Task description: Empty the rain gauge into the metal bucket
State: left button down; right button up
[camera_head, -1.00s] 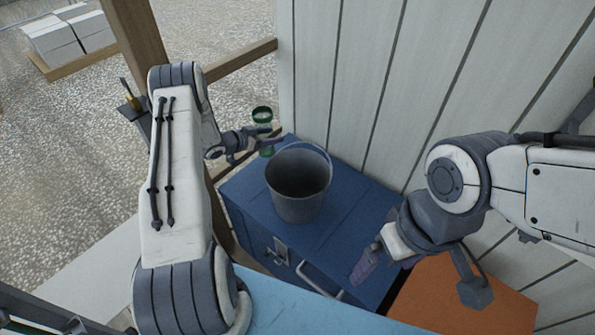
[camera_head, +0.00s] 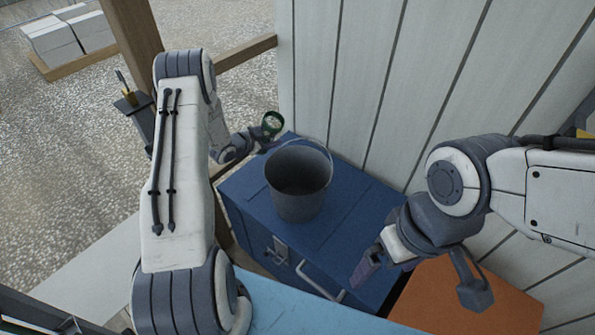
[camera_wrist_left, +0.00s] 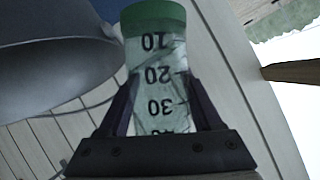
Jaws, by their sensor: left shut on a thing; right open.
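The rain gauge (camera_head: 271,123) is a clear tube with a green rim. It is tilted beside the back left of the metal bucket, above the chest's edge, and is foreshortened in the head view. My left gripper (camera_head: 258,138) is shut on it. In the left wrist view the gauge (camera_wrist_left: 158,85) sits between the fingers, its black scale numbers showing; I cannot tell whether it holds water. The grey metal bucket (camera_head: 298,190) stands upright on the blue chest, its handle up at the back; it fills the wrist view's upper left. My right gripper (camera_head: 370,268) is open and empty, front right of the bucket.
The blue chest (camera_head: 345,220) stands against a white plank wall (camera_head: 370,80). An orange surface (camera_head: 450,300) is at right and a light blue top (camera_head: 290,310) in front. A wooden post (camera_head: 140,45) and rail rise behind my left arm.

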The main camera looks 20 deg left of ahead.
pick_arm(q)
jog(key=shift+d+f+m+y+b, duration=0.25)
jog(key=shift+f+m+y+b, duration=0.15)
jog(key=shift+m+y+b, duration=0.4)
jog(key=shift+a+f+m+t+b, duration=0.1)
jog(key=shift+a+m+t+b, duration=0.05)
jog(key=shift+m+t+b, duration=0.25)
jog(key=shift+a+y, duration=0.15)
jog(key=shift+y, duration=0.15)
jog(key=shift+w+a+m+t+y+b, duration=0.15)
jog(key=shift+a+m+t+y+b, duration=0.4)
jog(key=shift+m, duration=0.45)
jog(key=shift+a+r+m+y, duration=0.1)
jog(key=shift+r+m+y, duration=0.15)
jog(key=shift+m+y, duration=0.4)
jog(key=shift+d+r+m+t, duration=0.1)
jog(key=shift+d+m+t, duration=0.15)
jog(key=shift+d+m, duration=0.3)
jog(key=shift+d+y+b, duration=0.2)
jog(key=shift+y+b, duration=0.1)
jog(key=shift+b, duration=0.05)
jog(key=shift+r+m+t+b, duration=0.1)
jog(key=shift+m+t+b, duration=0.3)
jog(key=shift+m+b, duration=0.45)
jog(key=shift+s+a+y+b, duration=0.15)
jog(key=shift+s+y+b, duration=0.05)
jog(key=shift+y+b, duration=0.25)
